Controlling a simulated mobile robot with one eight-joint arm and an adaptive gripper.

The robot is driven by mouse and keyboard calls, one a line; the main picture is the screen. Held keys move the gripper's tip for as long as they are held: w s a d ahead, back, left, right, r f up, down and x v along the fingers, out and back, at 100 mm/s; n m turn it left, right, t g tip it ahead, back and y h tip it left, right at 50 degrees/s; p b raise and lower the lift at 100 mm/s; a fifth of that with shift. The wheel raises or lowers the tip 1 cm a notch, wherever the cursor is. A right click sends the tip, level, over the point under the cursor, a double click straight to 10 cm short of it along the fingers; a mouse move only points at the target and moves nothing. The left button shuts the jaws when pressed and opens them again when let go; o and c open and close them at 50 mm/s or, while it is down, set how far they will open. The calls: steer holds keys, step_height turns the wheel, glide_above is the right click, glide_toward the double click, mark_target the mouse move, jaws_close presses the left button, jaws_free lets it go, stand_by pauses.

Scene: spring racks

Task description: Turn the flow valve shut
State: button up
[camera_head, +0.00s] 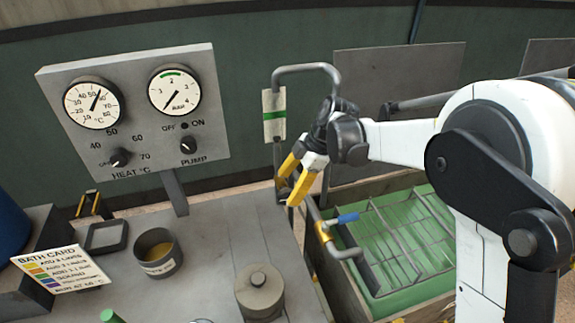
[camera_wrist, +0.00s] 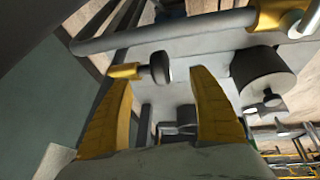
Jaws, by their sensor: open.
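My gripper (camera_head: 287,192) is open, with yellow fingers pointing down, just up and left of this fitting. In the wrist view, a dark round knob (camera_wrist: 160,67) on a brass stem (camera_wrist: 125,71) lies between and beyond the fingertips of my gripper (camera_wrist: 159,76). No contact is clear. I cannot tell whether this knob or the blue lever is the flow valve. My fingers partly hide the pipework in the head view.
A grey pipe (camera_head: 308,68) with a green-banded plate (camera_head: 274,114) rises behind my gripper. A gauge panel (camera_head: 135,140) stands left on the grey bench (camera_head: 215,240). A lidded pot (camera_head: 260,290) and a cup (camera_head: 158,252) stand there. The green bath (camera_head: 400,240) lies right.

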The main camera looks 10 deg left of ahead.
step_height(320, 180, down, 2)
steer(key=shift+w+f, duration=0.1)
steer(key=shift+f, duration=0.05)
steer(key=shift+a+t+h+p, duration=0.15)
steer(key=shift+t+h+p, duration=0.15)
steer(key=shift+h+p, duration=0.1)
steer(key=shift+s+a+t+h, duration=0.15)
steer(key=shift+s+t+h, duration=0.15)
steer(key=shift+h, duration=0.3)
steer(key=shift+s+a+t+h, duration=0.15)
steer(key=shift+t+h, duration=0.25)
steer(key=shift+h, duration=0.2)
steer(key=shift+r+h+p, duration=0.3)
steer(key=shift+r+h, duration=0.1)
steer(key=shift+r, duration=0.15)
step_height(320, 180, up, 10)
steer(key=d+p, duration=0.1)
steer(key=p, duration=0.1)
steer(key=shift+s, duration=0.45)
steer(key=shift+d+f+t, duration=0.1)
steer(key=shift+f+t, duration=0.15)
steer(key=shift+t, duration=0.05)
